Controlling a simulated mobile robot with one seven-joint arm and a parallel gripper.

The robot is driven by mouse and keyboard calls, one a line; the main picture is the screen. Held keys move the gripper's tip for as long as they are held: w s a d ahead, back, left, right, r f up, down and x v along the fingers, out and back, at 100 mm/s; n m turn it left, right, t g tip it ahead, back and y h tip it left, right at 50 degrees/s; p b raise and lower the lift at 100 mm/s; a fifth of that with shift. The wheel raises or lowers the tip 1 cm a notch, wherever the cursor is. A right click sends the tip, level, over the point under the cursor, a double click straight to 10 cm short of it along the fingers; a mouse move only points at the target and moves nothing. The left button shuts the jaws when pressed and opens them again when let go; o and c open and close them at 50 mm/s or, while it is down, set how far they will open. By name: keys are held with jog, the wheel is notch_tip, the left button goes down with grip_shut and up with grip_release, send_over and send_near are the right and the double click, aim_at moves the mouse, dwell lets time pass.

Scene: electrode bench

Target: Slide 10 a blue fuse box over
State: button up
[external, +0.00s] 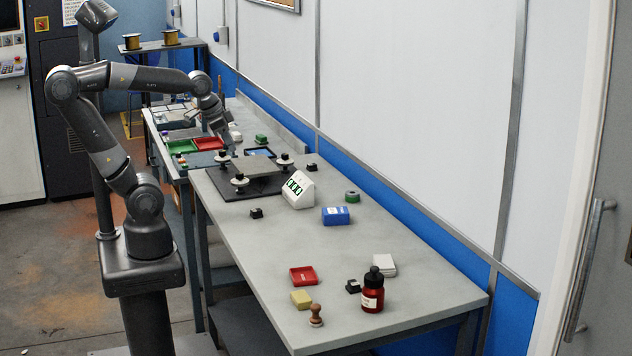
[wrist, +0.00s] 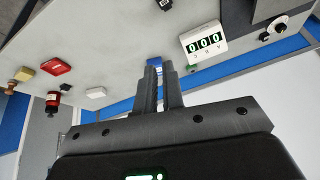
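The blue fuse box (external: 336,215) sits on the near grey bench, right of a white display block, with a pale label on its front. In the wrist view the blue box (wrist: 154,62) shows beyond my fingertips, partly hidden by them. My gripper (external: 228,138) is over the far end of the bench, near the black plate, well away from the box. In the wrist view the fingers (wrist: 163,75) lie close together with nothing visibly held. Whether they are fully shut is unclear.
The white display (external: 299,189) reads zeros, left of the box. A green-topped round item (external: 352,196) is behind it. Bench between box and tray is clear.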

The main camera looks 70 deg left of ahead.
aim_at(335, 216)
jog(key=w+m, duration=0.2)
jog(key=w, duration=0.2)
jog(key=w+m+g, duration=0.1)
jog(key=w, duration=0.2)
jog(key=shift+w+d+r+m, duration=0.15)
jog(key=shift+w+r+m, duration=0.05)
jog(key=shift+w+m, duration=0.2)
grip_shut()
jog(key=w+f+m+g, duration=0.1)
jog(key=w+f+m, duration=0.25)
jog(key=w, duration=0.35)
jog(key=w+f+m+g, duration=0.2)
jog(key=w+m, duration=0.2)
jog(key=w, duration=0.3)
jog(key=w+f+m, duration=0.1)
jog(key=w+f, duration=0.1)
jog(key=f, duration=0.3)
jog(key=w+f+m, duration=0.2)
jog(key=w+f, duration=0.1)
jog(key=f, duration=0.3)
jog(key=w+d+f+m+g, duration=0.1)
jog(key=w+f, duration=0.2)
jog(key=f, duration=0.3)
jog(key=shift+w+f+m, duration=0.15)
jog(key=shift+w+m, duration=0.1)
jog(key=shift+d+f, duration=0.1)
jog(key=shift+d, duration=1.95)
